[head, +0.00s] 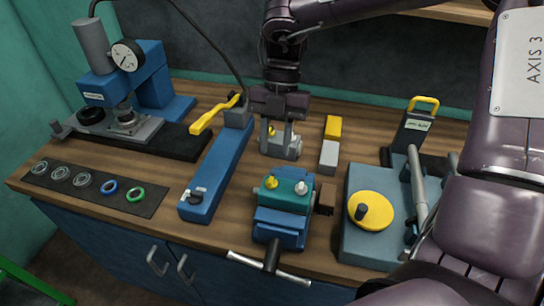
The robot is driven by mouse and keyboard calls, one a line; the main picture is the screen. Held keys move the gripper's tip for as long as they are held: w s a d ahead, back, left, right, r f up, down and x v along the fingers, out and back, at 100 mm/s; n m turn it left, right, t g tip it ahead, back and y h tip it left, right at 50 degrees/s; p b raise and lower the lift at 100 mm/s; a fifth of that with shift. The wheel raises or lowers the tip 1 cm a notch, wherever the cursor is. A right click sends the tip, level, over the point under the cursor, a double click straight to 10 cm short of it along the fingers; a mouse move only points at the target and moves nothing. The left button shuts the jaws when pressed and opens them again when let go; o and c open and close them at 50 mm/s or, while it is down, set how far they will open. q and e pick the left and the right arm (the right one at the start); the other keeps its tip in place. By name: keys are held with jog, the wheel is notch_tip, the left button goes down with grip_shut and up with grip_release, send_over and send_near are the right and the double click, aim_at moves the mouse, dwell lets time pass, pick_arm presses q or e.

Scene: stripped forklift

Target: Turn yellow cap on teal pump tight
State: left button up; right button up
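A teal pump block (285,196) sits in the top of a blue vise (281,225) near the bench's front edge. The yellow cap (271,182) is on its left top and a pale cap (301,188) on its right. My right gripper (277,150) points down behind the vise, apart from the teal pump. Its fingers are spread around or in front of a grey block (293,150) with a small yellow part; contact cannot be told. My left gripper is not in view.
A blue torque-tool-like bar with a yellow lever (215,165) lies left of the vise. A blue-grey box with a yellow crank disc (371,211) stands right. A gauge press (137,85) and a dark mat (95,188) with several rings are at left. The vise handle (268,266) overhangs the front.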

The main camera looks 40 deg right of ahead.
aim_at(272, 177)
jog(key=p+x, duration=0.1)
jog(key=x, duration=0.4)
jog(key=shift+s+a, duration=0.1)
jog(key=shift+s, duration=0.05)
jog(key=shift+f, duration=0.35)
jog(key=shift+a+f, duration=0.1)
jog(key=shift+f, duration=0.05)
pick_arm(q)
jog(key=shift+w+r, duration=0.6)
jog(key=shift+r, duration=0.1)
pick_arm(e)
jog(key=shift+s, duration=0.1)
jog(key=shift+c, duration=0.4)
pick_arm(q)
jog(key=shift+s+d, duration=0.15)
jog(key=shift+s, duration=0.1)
pick_arm(e)
grip_shut()
